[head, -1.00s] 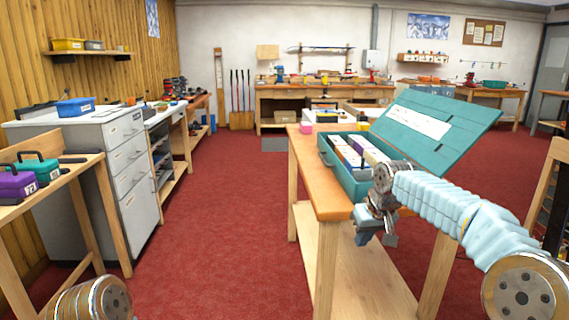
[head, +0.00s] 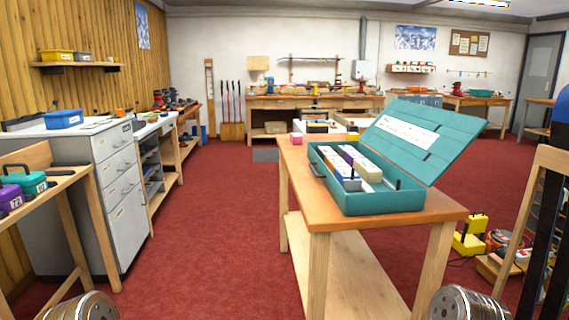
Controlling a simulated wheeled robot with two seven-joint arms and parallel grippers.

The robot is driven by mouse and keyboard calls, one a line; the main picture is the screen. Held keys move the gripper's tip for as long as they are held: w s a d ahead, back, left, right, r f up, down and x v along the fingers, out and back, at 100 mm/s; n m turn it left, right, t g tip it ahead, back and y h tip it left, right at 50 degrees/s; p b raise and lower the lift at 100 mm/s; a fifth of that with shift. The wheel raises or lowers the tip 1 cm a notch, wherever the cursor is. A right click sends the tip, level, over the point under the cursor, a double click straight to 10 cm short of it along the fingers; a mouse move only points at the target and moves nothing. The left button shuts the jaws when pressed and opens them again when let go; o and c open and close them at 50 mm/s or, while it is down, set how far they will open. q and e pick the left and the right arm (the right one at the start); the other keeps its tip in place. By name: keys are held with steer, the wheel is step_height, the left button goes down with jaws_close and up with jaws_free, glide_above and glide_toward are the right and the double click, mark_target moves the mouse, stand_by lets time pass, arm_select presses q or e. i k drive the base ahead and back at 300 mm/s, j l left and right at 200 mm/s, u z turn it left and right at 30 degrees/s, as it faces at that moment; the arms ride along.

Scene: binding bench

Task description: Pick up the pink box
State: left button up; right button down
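A small pink box (head: 297,138) sits on the far left corner of the wooden bench (head: 292,165), behind the open teal case. Neither gripper shows in the head view. Only a round metal joint of my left arm shows at the bottom left, and one of my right arm at the bottom right. Nothing covers the pink box.
An open teal case (head: 380,200) with several boxes inside fills most of the bench top, its lid leaning to the right. A grey cabinet (head: 115,190) stands at the left. Yellow equipment (head: 470,238) is on the floor at the right. Red carpet between is clear.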

mark_target(296, 138)
steer(key=i+j+z, duration=0.35)
steer(key=j, duration=0.25)
steer(key=i+j+z, duration=0.35)
steer(key=j, duration=0.4)
steer(key=i+j+z, duration=0.2)
steer(key=j, duration=0.15)
